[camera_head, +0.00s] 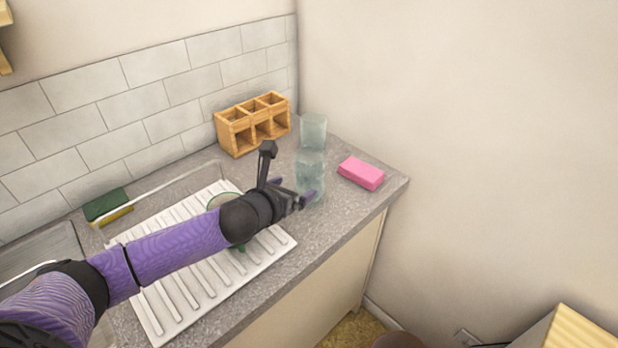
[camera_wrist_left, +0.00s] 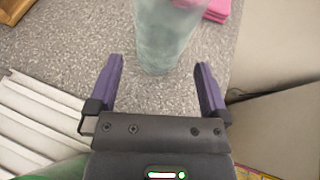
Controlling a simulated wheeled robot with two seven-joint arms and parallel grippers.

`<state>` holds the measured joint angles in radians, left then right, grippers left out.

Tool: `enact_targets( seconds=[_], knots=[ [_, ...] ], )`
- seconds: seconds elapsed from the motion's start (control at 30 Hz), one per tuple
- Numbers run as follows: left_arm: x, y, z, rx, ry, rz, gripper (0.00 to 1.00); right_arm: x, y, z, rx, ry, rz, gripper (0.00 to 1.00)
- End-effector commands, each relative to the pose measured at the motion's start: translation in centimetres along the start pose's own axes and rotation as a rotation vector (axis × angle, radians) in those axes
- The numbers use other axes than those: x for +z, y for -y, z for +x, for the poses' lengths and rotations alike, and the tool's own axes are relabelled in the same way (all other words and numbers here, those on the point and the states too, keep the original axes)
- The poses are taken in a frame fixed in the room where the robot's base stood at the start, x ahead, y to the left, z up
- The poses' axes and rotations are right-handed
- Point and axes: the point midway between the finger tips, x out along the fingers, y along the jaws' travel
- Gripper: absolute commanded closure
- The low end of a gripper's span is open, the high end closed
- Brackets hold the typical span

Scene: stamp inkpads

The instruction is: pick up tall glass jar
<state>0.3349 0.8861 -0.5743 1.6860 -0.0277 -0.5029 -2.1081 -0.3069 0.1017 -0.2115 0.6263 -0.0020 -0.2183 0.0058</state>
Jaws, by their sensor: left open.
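The tall glass jar (camera_head: 311,165) is pale blue-green and see-through, on the grey counter near its right end. More of the same glass (camera_head: 313,131) shows just above it; I cannot tell whether this is a second piece. In the left wrist view the jar (camera_wrist_left: 165,30) stands just beyond the fingertips, roughly centred between them, its top out of frame. My left gripper (camera_head: 292,190) is open and empty, its fingers (camera_wrist_left: 160,64) pointing at the jar's lower part, with a small gap of counter before it. My right gripper is not in view.
A pink sponge (camera_head: 361,173) lies right of the jar. A wooden compartment box (camera_head: 235,140) stands at the back left by the tiles. A white ribbed drainboard (camera_head: 170,318) lies under my arm, with a greenish round thing (camera_head: 224,199) partly hidden there. The counter's front edge is close.

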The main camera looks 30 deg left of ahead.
Motion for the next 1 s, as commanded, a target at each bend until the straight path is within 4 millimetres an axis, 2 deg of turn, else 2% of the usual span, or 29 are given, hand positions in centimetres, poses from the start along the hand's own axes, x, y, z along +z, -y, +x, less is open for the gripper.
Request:
enact_targets(
  seconds=[0.33, 0.6, 1.0],
  knots=[
    [0.2, 0.2, 6.2, 0.000, -0.002, -0.003, 0.00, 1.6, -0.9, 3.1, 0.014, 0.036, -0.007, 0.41],
    [0.6, 0.2, 6.7, -0.001, -0.001, -0.001, 0.00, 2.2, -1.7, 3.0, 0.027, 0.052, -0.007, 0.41],
    [0.6, 0.2, 6.7, -0.001, -0.002, -0.002, 0.85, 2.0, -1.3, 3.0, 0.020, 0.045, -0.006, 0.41]
  ],
)
